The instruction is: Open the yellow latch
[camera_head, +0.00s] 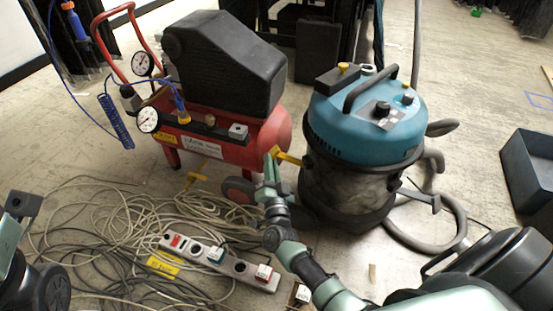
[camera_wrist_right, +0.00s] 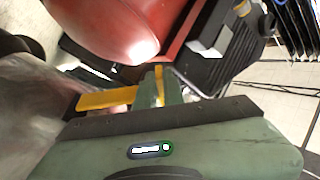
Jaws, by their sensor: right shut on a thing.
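The yellow latch (camera_head: 288,158) sticks out to the left from the side of the blue and grey vacuum cleaner (camera_head: 350,180), just below its blue lid. My right gripper (camera_head: 270,168) reaches up from below, and its green fingers are shut on the latch's outer end. In the right wrist view the yellow latch (camera_wrist_right: 108,99) comes in from the left, and a yellow strip shows between the fingertips (camera_wrist_right: 162,86). Part of the latch is hidden by the fingers. Only parts of my left arm show at the left edge; its gripper is not in view.
A red compressor (camera_head: 265,130) with a black cover stands close behind and left of my right gripper. Tangled cables (camera_head: 130,215) and a power strip (camera_head: 220,262) lie on the floor. A grey hose (camera_head: 440,240) curls right of the vacuum. A dark bin (camera_head: 528,170) stands far right.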

